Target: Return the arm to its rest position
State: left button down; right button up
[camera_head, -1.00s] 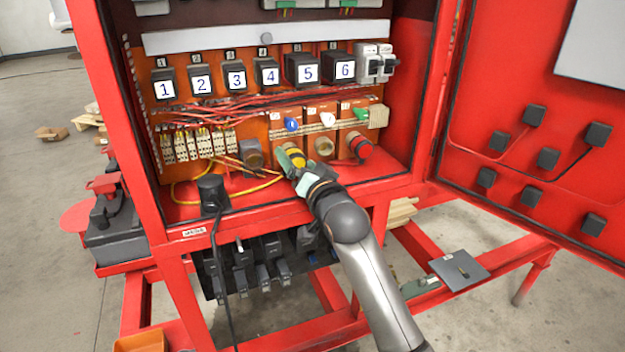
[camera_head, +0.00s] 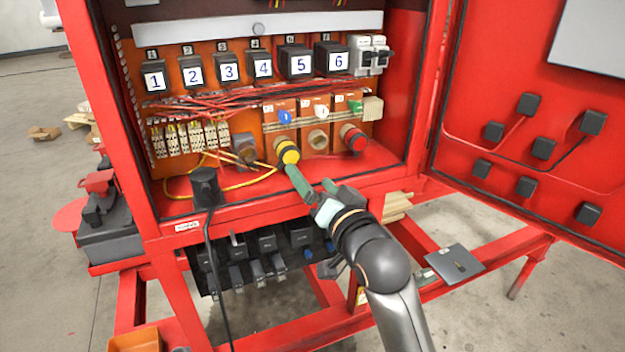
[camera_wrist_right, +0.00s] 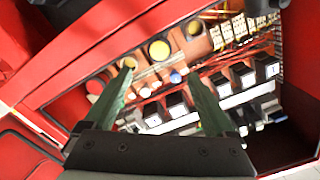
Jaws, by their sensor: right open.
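My right gripper (camera_head: 309,182) is in front of the open red cabinet (camera_head: 245,213), at its lower front edge. Its two green fingers are spread with nothing between them. It also shows in the right wrist view (camera_wrist_right: 163,85), where the fingers point into the cabinet. A yellow round connector (camera_head: 287,151) sits in the lower row of the cabinet, just beyond the fingertips. It looks apart from them, though the left fingertip overlaps its lower edge in the head view. My left gripper does not show.
The open cabinet door (camera_head: 480,110) stands at the right. A black plug with a cable (camera_head: 206,187) stands on the cabinet floor at left. Red frame bars and a grey plate (camera_head: 455,262) lie below.

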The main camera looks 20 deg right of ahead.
jog(key=s+d+f+n+g, duration=0.1)
jog(key=s+f+n+g, duration=0.15)
jog(key=s+f, duration=0.45)
jog(key=s+f+n+g, duration=0.1)
jog(key=s+f+g, duration=0.25)
jog(key=f, duration=0.75)
jog(key=s+d+f+n+g, duration=0.15)
jog(key=s+f+g, duration=0.35)
jog(key=s, duration=0.5)
jog(key=s+f+n+g, duration=0.3)
jog(key=s+f, duration=0.4)
jog(key=s, duration=0.3)
jog(key=w+a+f+t, duration=0.2)
jog(key=f, duration=0.3)
jog(key=w+a+f+t+y, duration=0.1)
jog(key=w+a+f+t, duration=0.1)
jog(key=f, duration=0.4)
jog(key=shift+w+a+t, duration=0.3)
jog(key=shift+w+t, duration=0.3)
jog(key=shift+t, duration=0.1)
